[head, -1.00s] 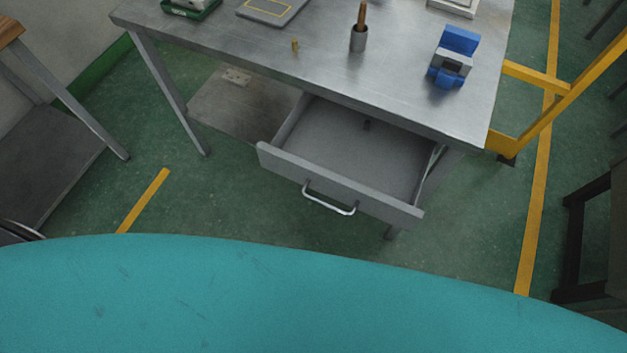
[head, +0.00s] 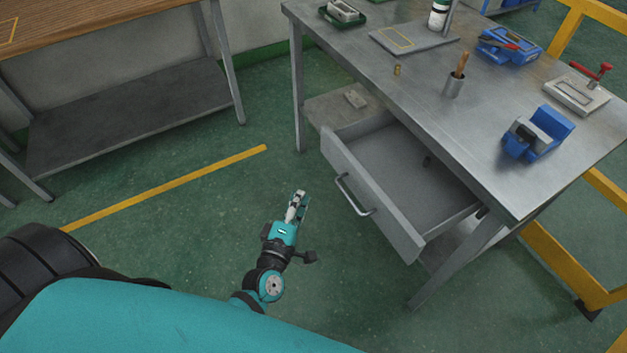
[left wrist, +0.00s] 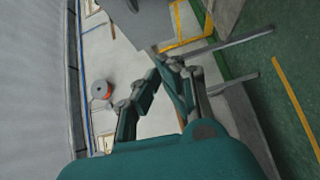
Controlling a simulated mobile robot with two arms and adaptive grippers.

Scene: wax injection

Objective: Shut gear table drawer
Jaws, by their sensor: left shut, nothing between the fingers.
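The gear table (head: 490,150) is a grey metal table at the right of the head view. Its drawer (head: 365,195) stands pulled well out, with a silver bar handle (head: 354,196) on its front. In the left wrist view the fingers (left wrist: 165,65) show close together. My right gripper is not in view.
On the tabletop are a blue vise (head: 540,133), a cup with a wooden-handled tool (head: 455,82) and a grey plate (head: 414,39). A yellow rail (head: 565,262) stands at the right. A wooden-topped bench (head: 90,30) is at the left. The green floor between is open.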

